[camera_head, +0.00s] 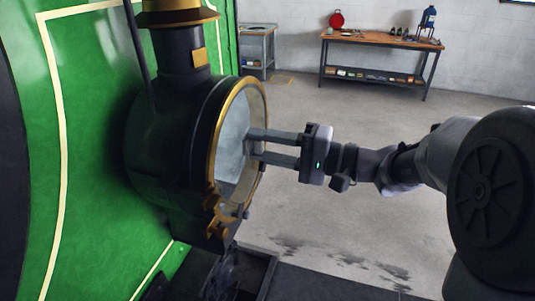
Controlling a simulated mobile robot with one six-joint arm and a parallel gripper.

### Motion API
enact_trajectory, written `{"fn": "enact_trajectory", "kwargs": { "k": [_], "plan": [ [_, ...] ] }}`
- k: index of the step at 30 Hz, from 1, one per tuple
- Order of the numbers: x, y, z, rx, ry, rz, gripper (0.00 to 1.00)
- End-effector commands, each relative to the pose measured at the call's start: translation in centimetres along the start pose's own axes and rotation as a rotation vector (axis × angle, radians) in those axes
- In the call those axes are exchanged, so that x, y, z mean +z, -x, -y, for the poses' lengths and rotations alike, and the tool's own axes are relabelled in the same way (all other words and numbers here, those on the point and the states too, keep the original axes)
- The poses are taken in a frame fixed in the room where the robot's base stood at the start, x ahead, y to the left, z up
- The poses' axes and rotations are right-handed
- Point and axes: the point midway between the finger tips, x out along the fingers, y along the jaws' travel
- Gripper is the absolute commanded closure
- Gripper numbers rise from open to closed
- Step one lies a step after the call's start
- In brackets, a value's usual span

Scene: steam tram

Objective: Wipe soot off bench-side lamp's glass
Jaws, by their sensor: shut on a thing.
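The lamp (172,130) is a black round housing with a brass cap, mounted on the green tram front. Its brass-rimmed glass (228,165) faces right and looks pale grey and hazy. I cannot clearly tell soot from reflection on it. My gripper (256,146) reaches in from the right, its two fingers level and a little apart, with the tips at the glass inside the rim. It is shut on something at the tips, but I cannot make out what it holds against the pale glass. Whether the tips touch the glass is unclear.
A brass catch (216,210) juts from the rim's lower edge. The green tram body (95,170) fills the left. A wooden-topped workbench (380,41) with a red round item and a blue tool stands at the back, beside a grey table (257,32). The floor between is open.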

Motion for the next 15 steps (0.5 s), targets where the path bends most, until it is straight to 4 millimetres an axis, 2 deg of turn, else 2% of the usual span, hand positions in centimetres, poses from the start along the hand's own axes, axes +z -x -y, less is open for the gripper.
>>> {"fn": "enact_trajectory", "kwargs": {
  "k": [4,12,15],
  "plan": [
    [-0.7,-0.1,-0.5,0.0,-0.001,0.0,0.97],
    [-3.8,-0.3,-0.8,0.0,0.0,0.0,0.97],
    [-4.2,-0.3,-0.7,0.0,-0.001,0.0,0.97]
  ]
}}
